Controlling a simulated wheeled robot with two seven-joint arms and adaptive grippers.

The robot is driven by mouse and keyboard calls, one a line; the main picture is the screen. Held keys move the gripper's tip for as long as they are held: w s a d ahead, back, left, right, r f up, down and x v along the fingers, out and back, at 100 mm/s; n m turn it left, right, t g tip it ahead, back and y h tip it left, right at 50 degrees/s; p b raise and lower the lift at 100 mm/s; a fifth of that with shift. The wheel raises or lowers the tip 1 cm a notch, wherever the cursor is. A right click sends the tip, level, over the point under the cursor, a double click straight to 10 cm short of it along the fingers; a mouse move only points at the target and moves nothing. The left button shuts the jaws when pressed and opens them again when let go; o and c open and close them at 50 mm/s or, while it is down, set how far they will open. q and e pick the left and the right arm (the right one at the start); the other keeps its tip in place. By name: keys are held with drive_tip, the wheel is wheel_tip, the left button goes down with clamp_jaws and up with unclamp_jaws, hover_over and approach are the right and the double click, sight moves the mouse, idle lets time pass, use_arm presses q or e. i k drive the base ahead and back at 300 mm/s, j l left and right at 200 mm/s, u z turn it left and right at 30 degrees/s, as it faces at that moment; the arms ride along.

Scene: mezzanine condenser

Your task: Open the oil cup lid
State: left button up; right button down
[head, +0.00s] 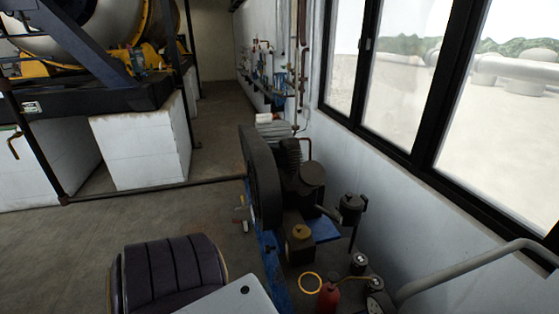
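A dark compressor-like machine (311,176) with a large flywheel (261,178) stands on a blue base by the right wall. A brass-yellow round cap (301,232) sits on top of a dark block at its near end. It looks like the oil cup lid and appears shut, but it is small here and I cannot be sure. Neither of my grippers is in the head view, and nothing touches the cap.
A red bottle (328,299), a yellow ring (310,282) and small dark canisters (358,263) are near the machine's front right. A grey handrail (465,267) is at right. A dark ribbed padded thing (172,272) is at bottom left. The floor (150,222) at left is clear.

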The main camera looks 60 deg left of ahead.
sight(300, 232)
drive_tip(key=u, duration=1.65)
drive_tip(key=l+z, duration=0.3)
drive_tip(key=k, duration=0.05)
